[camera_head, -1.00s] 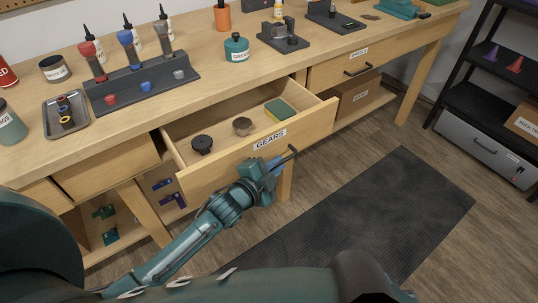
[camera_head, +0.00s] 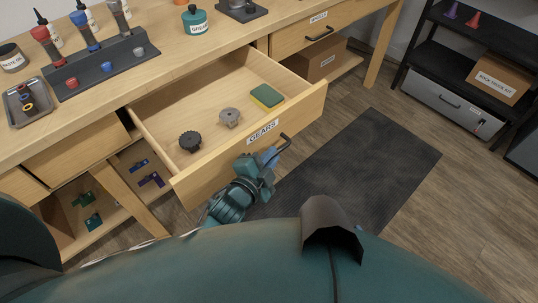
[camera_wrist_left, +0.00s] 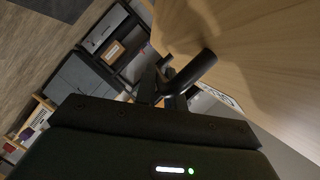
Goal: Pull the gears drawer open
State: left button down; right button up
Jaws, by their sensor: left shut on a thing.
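The gears drawer (camera_head: 222,160) is pulled out from the workbench, its inside open to view. A dark gear (camera_head: 189,141), a grey-brown gear (camera_head: 230,117) and a green and yellow sponge-like block (camera_head: 267,96) lie in it. Its front carries a GEARS label (camera_head: 263,131) and a dark bar handle (camera_head: 286,142). My left gripper (camera_head: 270,158) is at the front of the drawer, shut on the handle. In the left wrist view the dark handle (camera_wrist_left: 192,72) runs between the fingers, close to the wooden drawer front (camera_wrist_left: 245,50). My right gripper is not in view.
The WHEELS drawer (camera_head: 318,33) is shut to the right. Bottles in a dark rack (camera_head: 100,66) and a small tray (camera_head: 27,104) stand on the bench. A dark mat (camera_head: 350,165) covers the floor in front. A black shelf (camera_head: 460,65) stands at right.

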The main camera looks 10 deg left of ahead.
pick_arm(q)
jog(key=c, duration=1.5)
grip_release()
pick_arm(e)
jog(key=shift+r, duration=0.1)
pick_arm(q)
jog(key=v, duration=1.3)
jog(key=shift+s, duration=0.15)
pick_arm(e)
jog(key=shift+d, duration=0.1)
